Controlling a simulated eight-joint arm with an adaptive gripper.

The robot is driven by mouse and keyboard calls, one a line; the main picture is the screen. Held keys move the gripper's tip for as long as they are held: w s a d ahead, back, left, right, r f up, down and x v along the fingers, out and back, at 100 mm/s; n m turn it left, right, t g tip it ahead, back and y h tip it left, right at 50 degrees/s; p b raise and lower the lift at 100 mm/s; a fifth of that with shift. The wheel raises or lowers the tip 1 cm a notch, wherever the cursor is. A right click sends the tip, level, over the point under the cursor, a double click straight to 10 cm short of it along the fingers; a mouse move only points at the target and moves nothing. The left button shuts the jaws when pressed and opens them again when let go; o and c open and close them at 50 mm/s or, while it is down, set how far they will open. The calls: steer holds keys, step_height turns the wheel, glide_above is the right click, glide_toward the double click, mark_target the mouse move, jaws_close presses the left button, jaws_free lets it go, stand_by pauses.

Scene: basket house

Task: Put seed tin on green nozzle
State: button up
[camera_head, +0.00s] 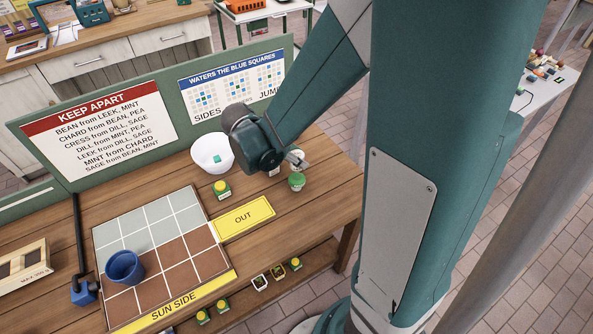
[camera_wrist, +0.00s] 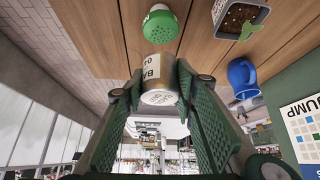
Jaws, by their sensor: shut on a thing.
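My gripper (camera_wrist: 160,85) is shut on the seed tin (camera_wrist: 158,77), a small tan and white cylinder with partly readable lettering. The fingers grip it from both sides, and its pale round end faces the wrist camera. The green nozzle (camera_wrist: 161,26), a perforated green head with a white part, is on the wooden table, apart from the tin in the wrist view. In the head view the green nozzle (camera_head: 296,183) stands near the table's right edge, just below my gripper (camera_head: 298,161) in the picture. The tin is hard to make out there.
A yellow OUT mat (camera_head: 243,220) lies in front. A green sign board (camera_head: 150,75) borders the back.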

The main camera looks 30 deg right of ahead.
mark_target(296, 168)
steer(key=shift+f, duration=0.6)
steer(key=shift+f+b, duration=0.5)
steer(key=shift+f, duration=1.55)
steer(key=shift+f, duration=0.15)
steer(key=o, duration=1)
steer(key=shift+c, duration=0.2)
steer(key=shift+a+r, duration=0.1)
steer(key=shift+r, duration=0.2)
steer(key=p+v, duration=0.2)
steer(key=v, duration=0.9)
steer(key=shift+a+r, duration=0.2)
steer(key=shift+r, duration=0.1)
